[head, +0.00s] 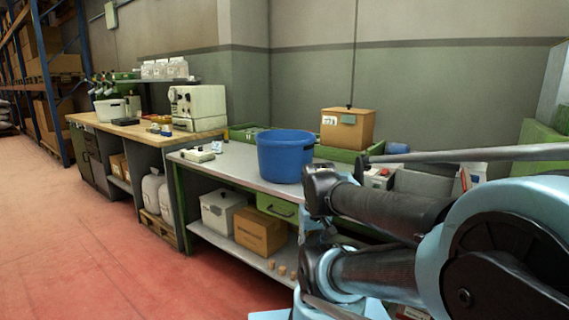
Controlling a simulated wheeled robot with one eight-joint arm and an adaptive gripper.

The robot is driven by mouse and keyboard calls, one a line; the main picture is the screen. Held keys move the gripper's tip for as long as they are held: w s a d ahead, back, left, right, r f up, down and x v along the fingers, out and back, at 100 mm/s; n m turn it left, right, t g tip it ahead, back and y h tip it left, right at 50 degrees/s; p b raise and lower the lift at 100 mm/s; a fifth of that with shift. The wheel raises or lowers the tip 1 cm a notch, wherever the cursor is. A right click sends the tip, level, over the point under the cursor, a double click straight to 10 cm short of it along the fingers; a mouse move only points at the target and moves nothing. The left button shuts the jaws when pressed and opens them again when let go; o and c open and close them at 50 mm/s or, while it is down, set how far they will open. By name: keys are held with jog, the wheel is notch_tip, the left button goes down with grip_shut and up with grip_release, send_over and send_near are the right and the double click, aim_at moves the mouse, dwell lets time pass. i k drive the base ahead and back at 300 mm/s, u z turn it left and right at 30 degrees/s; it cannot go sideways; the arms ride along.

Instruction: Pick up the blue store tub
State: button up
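My arm's black and pale blue links fill the lower right, in front of the bench and to the right of the tub. I cannot make out my gripper's fingers in this view. Nothing is seen holding the tub.
A cardboard box (347,128) stands behind the tub, beside green trays. A small device (198,155) lies to its left. Several cork stoppers (282,270) sit on the lower shelf near a carton (260,231). The red floor (90,240) at left is clear.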

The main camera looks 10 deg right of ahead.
aim_at(282, 154)
jog(key=z, duration=2.2)
jog(key=k, duration=1)
jog(key=u, duration=1.9)
jog(key=i, duration=0.95)
